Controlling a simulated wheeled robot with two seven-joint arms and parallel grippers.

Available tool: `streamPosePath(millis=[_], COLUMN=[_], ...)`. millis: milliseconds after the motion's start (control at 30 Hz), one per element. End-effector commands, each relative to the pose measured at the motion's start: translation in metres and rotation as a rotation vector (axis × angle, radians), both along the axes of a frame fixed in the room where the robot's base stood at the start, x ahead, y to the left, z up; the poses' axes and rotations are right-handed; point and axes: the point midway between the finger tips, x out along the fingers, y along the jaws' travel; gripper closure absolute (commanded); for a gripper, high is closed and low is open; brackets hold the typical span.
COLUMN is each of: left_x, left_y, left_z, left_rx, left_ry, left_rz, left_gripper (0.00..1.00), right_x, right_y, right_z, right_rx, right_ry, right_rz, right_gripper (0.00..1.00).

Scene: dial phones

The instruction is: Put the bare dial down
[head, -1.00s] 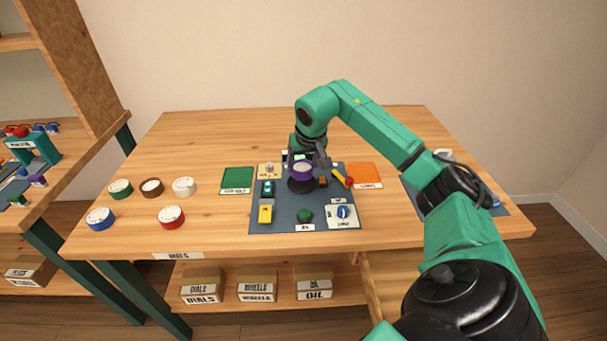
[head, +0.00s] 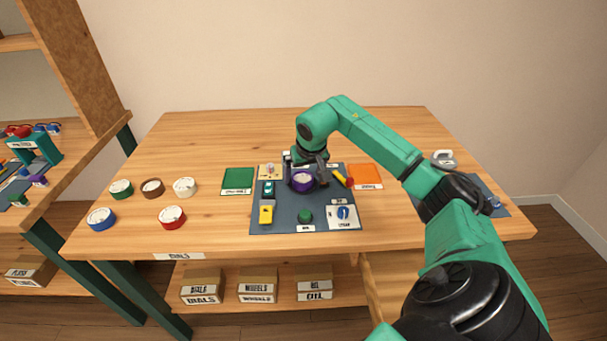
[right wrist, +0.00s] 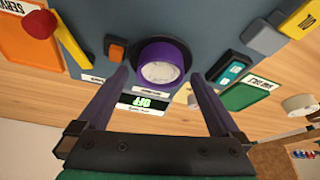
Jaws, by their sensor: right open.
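A purple dial (head: 302,185) with a pale top face sits on the dark mat (head: 328,222), over a dark round base. It also shows in the right wrist view (right wrist: 160,60), with the dark base (right wrist: 182,47) around it. My right gripper (head: 309,174) is at the dial in the head view. In the right wrist view its two fingers (right wrist: 160,77) are spread apart, one toward each side of the dial, with a visible gap to it. It is open and holds nothing. My left gripper is not in view.
A green pad (head: 237,180) and an orange pad (head: 364,176) flank the mat. Several loose dials, including a red one (head: 171,217), stand left on the table.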

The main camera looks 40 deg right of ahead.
Motion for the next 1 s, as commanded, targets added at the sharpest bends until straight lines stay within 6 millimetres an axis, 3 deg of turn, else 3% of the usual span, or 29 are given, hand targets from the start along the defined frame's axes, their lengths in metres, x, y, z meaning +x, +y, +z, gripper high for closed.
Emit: streamPosePath(millis=[300,433,600,1000], left_x=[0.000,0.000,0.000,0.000], left_y=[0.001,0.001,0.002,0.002], left_z=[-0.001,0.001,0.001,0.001], left_rx=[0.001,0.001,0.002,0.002], left_ry=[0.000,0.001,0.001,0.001], left_rz=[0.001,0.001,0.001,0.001], left_gripper=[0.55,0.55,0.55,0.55], right_x=[-0.027,-0.037,-0.042,-0.042], right_y=[0.011,0.015,0.017,0.017], right_z=[0.076,0.101,0.111,0.110], right_rx=[-0.003,-0.001,0.000,0.000], right_ry=[-0.006,-0.004,-0.001,-0.001], right_rz=[0.000,0.000,0.000,0.000], right_gripper=[0.00,0.00,0.00,0.00])
